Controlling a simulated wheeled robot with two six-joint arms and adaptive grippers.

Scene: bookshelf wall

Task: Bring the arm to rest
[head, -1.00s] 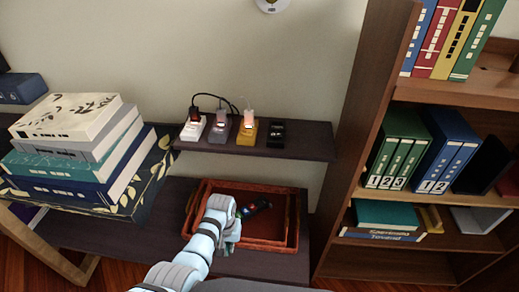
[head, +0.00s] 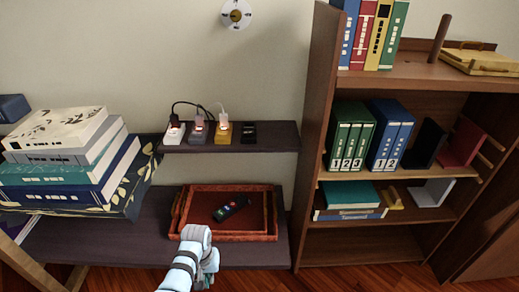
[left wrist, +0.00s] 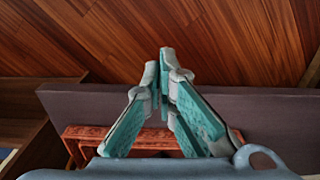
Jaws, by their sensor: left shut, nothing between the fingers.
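My left arm (head: 186,262) comes in at the bottom of the head view, in front of the low dark shelf. My left gripper (left wrist: 164,65) shows clearly in the left wrist view. Its fingertips meet with nothing between them. In the head view the gripper is small and partly hidden by the arm's own links. A reddish-brown wooden tray (head: 180,214) lies on the low shelf just beyond the arm, and its edge also shows in the left wrist view (left wrist: 85,132). My right gripper is in neither view.
A dark handheld device (head: 231,209) lies in the tray. A narrow shelf (head: 270,139) above holds several small plugged-in devices. A book stack (head: 65,160) stands left. A bookcase (head: 311,150) rises on the right. Wooden floor (head: 350,277) is open in front.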

